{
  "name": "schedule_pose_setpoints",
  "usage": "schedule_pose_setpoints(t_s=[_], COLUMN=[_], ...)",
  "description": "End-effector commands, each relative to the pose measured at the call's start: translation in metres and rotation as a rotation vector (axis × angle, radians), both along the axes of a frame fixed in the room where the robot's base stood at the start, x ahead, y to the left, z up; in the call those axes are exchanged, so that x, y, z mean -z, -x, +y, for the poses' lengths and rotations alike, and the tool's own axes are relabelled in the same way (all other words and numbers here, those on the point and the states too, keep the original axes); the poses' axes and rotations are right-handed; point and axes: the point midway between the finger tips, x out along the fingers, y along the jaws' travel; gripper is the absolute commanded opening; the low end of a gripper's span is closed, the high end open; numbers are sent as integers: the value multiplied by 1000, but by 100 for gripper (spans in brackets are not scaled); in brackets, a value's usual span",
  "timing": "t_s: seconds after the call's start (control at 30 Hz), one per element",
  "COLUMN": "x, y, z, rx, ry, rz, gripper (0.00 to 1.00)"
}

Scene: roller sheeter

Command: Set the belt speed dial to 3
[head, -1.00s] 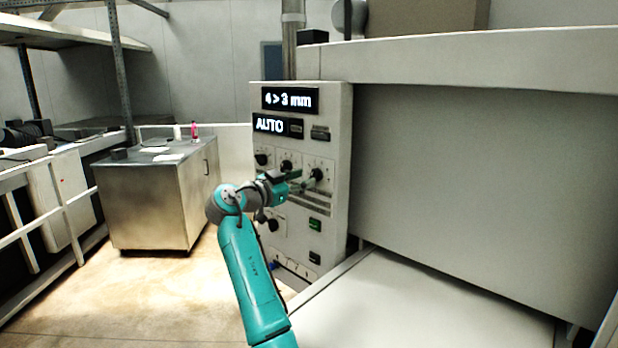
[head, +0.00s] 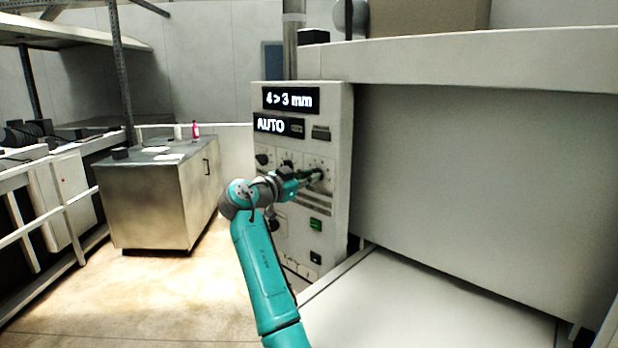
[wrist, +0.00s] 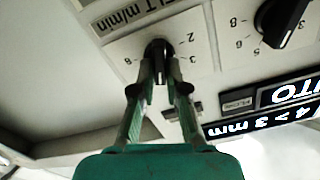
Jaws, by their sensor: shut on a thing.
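The white control panel (head: 335,225) carries a row of black dials. The belt dial (wrist: 158,48) is a black knob beside the partly cut-off label "LT m/min" (wrist: 105,12), with numbers such as 2 and 3 printed around it in the wrist view. My gripper (wrist: 160,76) is shut on this knob, a finger on either side. The fingers cover part of it, and I cannot tell which number its pointer marks. In the head view my gripper (head: 312,178) is at the rightmost dial of the upper row, which it largely hides.
Another black dial (wrist: 284,20) sits close by. Displays read "4 > 3 mm" (head: 290,99) and "AUTO" (head: 278,125). A pale flat bed (head: 430,300) and the machine's large side face lie to the right; a metal cabinet (head: 150,205) stands left.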

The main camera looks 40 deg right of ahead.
Motion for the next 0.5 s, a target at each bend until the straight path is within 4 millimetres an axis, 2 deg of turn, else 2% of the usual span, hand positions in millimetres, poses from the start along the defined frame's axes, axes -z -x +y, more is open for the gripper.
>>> schedule_pose_setpoints(t_s=[0.27,0.5], x=[0,0], y=[0,-1], z=[0,0], rx=[0,1], ry=[13,43], rz=[66,230], gripper=[0,0])
